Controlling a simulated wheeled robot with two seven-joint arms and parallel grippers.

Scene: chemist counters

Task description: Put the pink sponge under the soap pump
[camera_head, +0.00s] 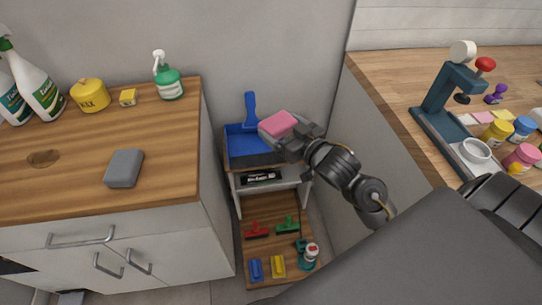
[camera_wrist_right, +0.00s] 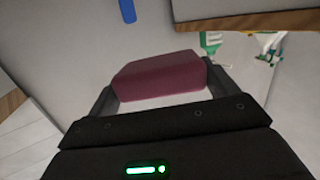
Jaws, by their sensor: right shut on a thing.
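The pink sponge (camera_head: 280,124) is in my right gripper (camera_head: 287,134), held in the air over the gap between the two counters. In the right wrist view the sponge (camera_wrist_right: 160,77) spans between both fingers, which are shut on its sides. The soap pump (camera_head: 169,83), a green bottle with a white pump head, stands upright at the back right corner of the left counter (camera_head: 80,185). The sponge is to the right of the pump and apart from it. My left gripper is not in view.
A blue dustpan (camera_head: 245,148) lies on a low shelf below my gripper. The right counter (camera_head: 400,80) holds a press and jars.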

